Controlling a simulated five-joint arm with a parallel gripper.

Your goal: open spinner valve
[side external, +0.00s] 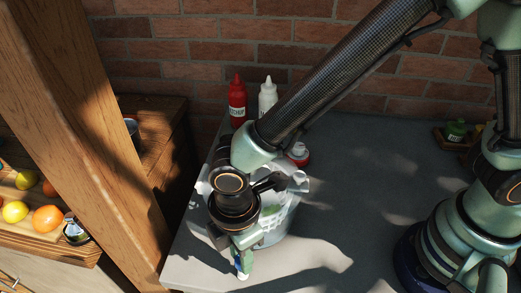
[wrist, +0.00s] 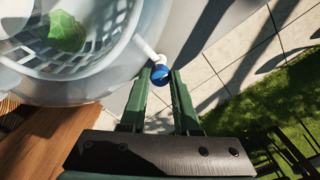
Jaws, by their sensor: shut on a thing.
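The salad spinner is a clear bowl with a white slatted basket (wrist: 100,52), seen at the upper left of the wrist view. Green lettuce (wrist: 66,32) lies in it. A white spout (wrist: 146,46) sticks out of the bowl's side and ends in a blue valve knob (wrist: 159,72). My gripper (wrist: 160,82) is shut on the knob, with one green finger at each side of it. In the side view the spinner (side external: 297,190) is partly hidden behind my arm, and my gripper (side external: 243,268) points down at its front side, near the table's front edge.
The grey table (side external: 380,190) is clear to the right of the spinner. A red ketchup bottle (side external: 237,100) and a white bottle (side external: 267,96) stand behind. A wooden post (side external: 90,150) and a fruit shelf are at the left. Past the table edge are paving (wrist: 245,60) and grass.

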